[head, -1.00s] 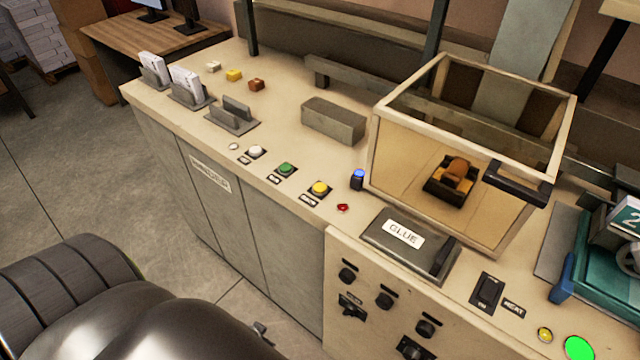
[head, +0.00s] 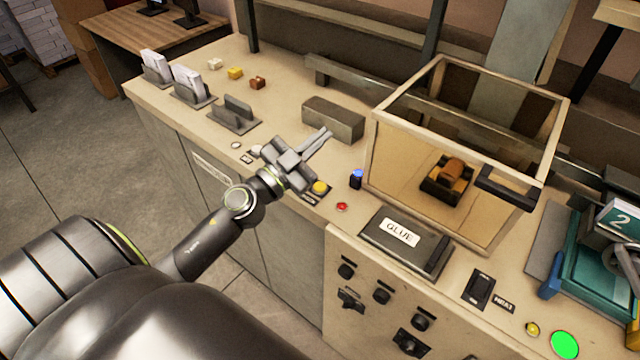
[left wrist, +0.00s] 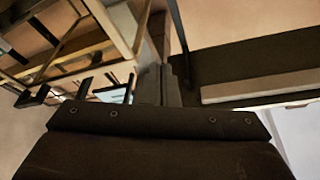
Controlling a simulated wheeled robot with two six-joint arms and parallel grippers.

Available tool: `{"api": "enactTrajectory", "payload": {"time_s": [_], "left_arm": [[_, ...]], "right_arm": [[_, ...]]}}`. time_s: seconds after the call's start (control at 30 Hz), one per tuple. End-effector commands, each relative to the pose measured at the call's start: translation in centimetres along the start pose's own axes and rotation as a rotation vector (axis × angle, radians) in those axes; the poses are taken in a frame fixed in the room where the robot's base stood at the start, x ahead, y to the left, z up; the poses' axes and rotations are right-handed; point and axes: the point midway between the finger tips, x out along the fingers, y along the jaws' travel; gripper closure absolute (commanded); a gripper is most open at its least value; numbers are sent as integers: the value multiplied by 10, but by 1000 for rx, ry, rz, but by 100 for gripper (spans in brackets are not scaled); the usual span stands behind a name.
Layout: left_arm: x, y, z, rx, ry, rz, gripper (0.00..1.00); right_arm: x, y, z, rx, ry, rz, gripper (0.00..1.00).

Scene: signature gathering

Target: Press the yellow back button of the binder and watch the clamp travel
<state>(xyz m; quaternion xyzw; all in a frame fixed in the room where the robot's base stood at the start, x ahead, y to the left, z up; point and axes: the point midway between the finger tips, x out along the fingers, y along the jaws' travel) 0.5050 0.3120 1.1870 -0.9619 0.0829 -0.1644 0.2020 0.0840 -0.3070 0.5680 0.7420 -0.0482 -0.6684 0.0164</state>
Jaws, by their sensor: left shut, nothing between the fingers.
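The binder's yellow button (head: 320,188) sits on the front strip of the beige machine top, and its label is partly covered by my gripper. My left gripper (head: 324,136) is shut and empty. It hovers over the button row, just up and left of the yellow button in the head view, apart from it as far as I can tell. It hides the green button and partly covers the white button (head: 256,151). In the left wrist view the closed fingers (left wrist: 160,85) point away from the camera. The clamp cannot be made out clearly. My right gripper is not in view.
A glazed box (head: 460,150) with a dark handle stands right of the buttons. A GLUE lid (head: 400,240), a blue-topped knob (head: 357,178) and a red indicator (head: 342,206) are close by. A grey block (head: 333,118) lies behind the gripper. Card holders (head: 232,115) stand left.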

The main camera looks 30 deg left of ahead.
Motion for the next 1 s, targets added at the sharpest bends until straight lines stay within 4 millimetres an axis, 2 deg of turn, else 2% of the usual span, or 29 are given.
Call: {"api": "enactTrajectory", "payload": {"time_s": [0.07,0.17,0.23,0.33,0.5,0.7,0.8,1.0], "left_arm": [[14,16,-19,46,65,164,100],[21,38,-27,103,74,381,100],[22,49,-24,147,31,525,100],[20,54,-8,214,-94,695,100],[13,35,27,310,-392,839,100],[5,2,50,364,-648,842,100],[4,-5,54,371,-697,834,100],[3,-6,55,370,-710,832,100]], "right_arm": [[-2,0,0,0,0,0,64],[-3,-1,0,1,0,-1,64],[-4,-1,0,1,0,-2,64],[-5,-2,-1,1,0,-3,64],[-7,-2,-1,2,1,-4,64],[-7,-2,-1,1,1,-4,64],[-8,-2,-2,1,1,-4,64],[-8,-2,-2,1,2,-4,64]]}}
